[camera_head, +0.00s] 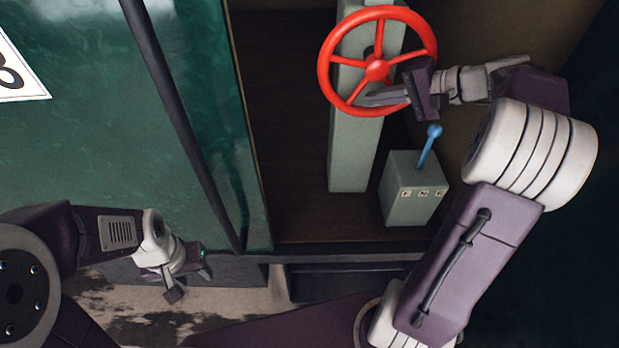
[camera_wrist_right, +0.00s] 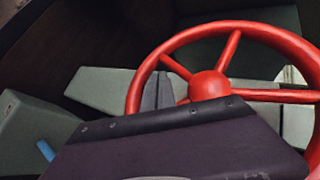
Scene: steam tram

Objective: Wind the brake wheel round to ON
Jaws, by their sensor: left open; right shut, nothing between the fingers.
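The red brake wheel (camera_head: 376,70), with a round hub and several spokes, sits on a pale grey-green column (camera_head: 352,155). It also fills the upper right wrist view (camera_wrist_right: 208,85). My right gripper (camera_head: 372,98) is shut and empty at the wheel's lower right, its fingers overlapping the space between spokes below the hub. In the right wrist view its dark fingers (camera_wrist_right: 158,90) show inside the rim, left of the hub; contact cannot be told. My left gripper (camera_head: 176,290) is open and low at the left, far from the wheel. No ON mark is readable.
A grey box (camera_head: 410,200) with a blue-knobbed lever (camera_head: 429,145) and small lettered plates stands below the wheel. A dark handrail (camera_head: 180,110) runs down the green tram side (camera_head: 120,140) at the left. The dark floor left of the column is clear.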

